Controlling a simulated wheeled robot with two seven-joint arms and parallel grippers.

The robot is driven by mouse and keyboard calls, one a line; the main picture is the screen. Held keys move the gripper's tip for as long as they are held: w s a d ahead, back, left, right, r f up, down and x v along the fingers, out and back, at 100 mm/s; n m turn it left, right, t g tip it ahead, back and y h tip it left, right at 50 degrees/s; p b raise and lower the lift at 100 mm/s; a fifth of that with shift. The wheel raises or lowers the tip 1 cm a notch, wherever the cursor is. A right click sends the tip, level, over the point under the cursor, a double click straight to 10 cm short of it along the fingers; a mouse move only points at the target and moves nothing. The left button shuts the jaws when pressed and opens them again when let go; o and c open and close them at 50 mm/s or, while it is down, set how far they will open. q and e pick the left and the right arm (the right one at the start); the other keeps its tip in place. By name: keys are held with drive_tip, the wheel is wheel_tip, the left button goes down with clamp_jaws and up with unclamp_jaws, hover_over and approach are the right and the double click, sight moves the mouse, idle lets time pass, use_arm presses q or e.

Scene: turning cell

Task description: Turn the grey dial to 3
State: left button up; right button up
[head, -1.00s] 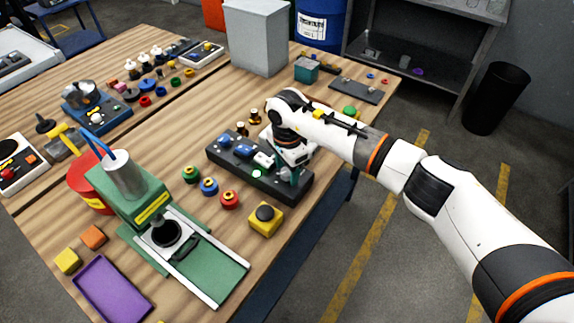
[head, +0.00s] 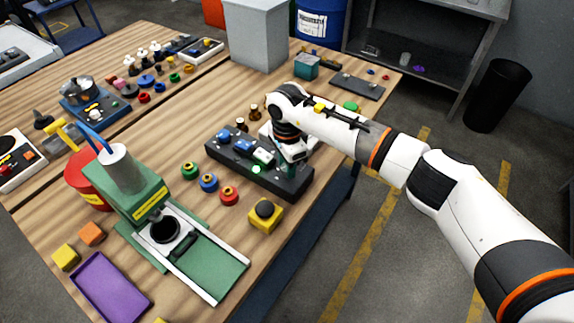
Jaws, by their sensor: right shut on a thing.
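A long black control panel (head: 230,166) lies on the wooden table, with blue and pale controls along its top and a small lit green spot (head: 257,170) near its front edge. My right gripper (head: 290,168) points down over the panel's right end. It is shut on what appears to be the grey dial. The dial itself is hidden behind the gripper and wrist, so its pointer and numbers cannot be read. My left gripper is not in view.
Green, blue and red rings (head: 208,183) and a yellow box with a black button (head: 265,215) lie in front of the panel. A green press (head: 140,195) stands at the left front. Small brown-black pieces (head: 255,112) stand behind the panel.

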drive_tip(key=m+b, duration=0.4)
drive_tip(key=m, duration=0.1)
drive_tip(key=shift+f+b, duration=0.2)
drive_tip(key=shift+b, duration=0.2)
drive_tip(key=m+b, duration=0.4)
drive_tip(key=m, duration=0.1)
drive_tip(key=shift+m, duration=0.3)
drive_tip(key=m+b, duration=0.3)
drive_tip(key=m, duration=0.3)
drive_tip(key=shift+r+b, duration=0.1)
drive_tip(key=shift+b, duration=0.2)
drive_tip(key=m+b, duration=0.1)
drive_tip(key=m, duration=0.2)
drive_tip(key=shift+m, duration=0.3)
drive_tip(key=shift+r+m+b, duration=0.15)
drive_tip(key=shift+m+b, duration=0.55)
drive_tip(key=shift+m, duration=0.5)
drive_tip(key=o, duration=1)
